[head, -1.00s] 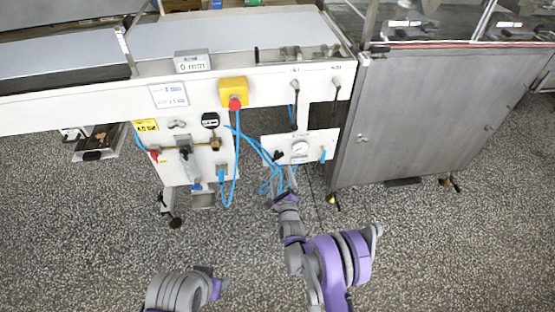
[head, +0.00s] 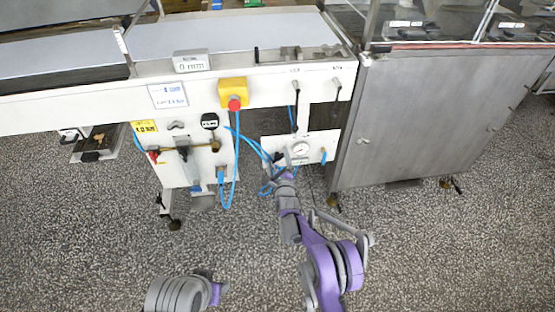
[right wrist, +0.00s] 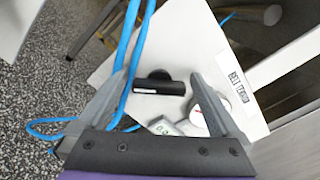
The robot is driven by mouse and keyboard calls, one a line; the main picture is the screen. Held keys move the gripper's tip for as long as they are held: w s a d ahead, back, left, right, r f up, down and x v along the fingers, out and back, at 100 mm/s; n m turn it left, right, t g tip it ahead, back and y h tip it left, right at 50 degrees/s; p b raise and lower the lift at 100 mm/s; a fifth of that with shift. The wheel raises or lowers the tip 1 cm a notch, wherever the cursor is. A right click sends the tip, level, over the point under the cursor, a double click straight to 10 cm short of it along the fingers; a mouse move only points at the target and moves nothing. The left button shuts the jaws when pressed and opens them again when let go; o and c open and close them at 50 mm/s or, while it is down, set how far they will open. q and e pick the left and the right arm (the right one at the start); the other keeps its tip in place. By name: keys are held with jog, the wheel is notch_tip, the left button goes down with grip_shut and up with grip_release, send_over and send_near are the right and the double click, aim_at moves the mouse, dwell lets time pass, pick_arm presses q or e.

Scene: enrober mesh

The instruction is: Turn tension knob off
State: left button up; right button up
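A white control panel (head: 318,143) hangs under the machine and carries a round gauge (head: 300,148). In the right wrist view, a black knob (right wrist: 160,83) stands out from the white panel (right wrist: 185,40), its bar lying roughly level in the picture. My right gripper (head: 282,166) is at the panel's lower left. In the right wrist view my right gripper (right wrist: 160,72) is open, with the knob between its fingers in the picture; no contact is visible. My left gripper (head: 212,288) is low in the head view, its fingers unclear.
Blue hoses (head: 237,160) loop left of the panel, and also pass my left finger in the right wrist view (right wrist: 130,50). A yellow box with a red button (head: 235,103) sits above left. A grey metal cabinet (head: 430,120) stands at the right. Open floor lies in front.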

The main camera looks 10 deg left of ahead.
jog(key=c, duration=1.2)
jog(key=shift+c, duration=0.2)
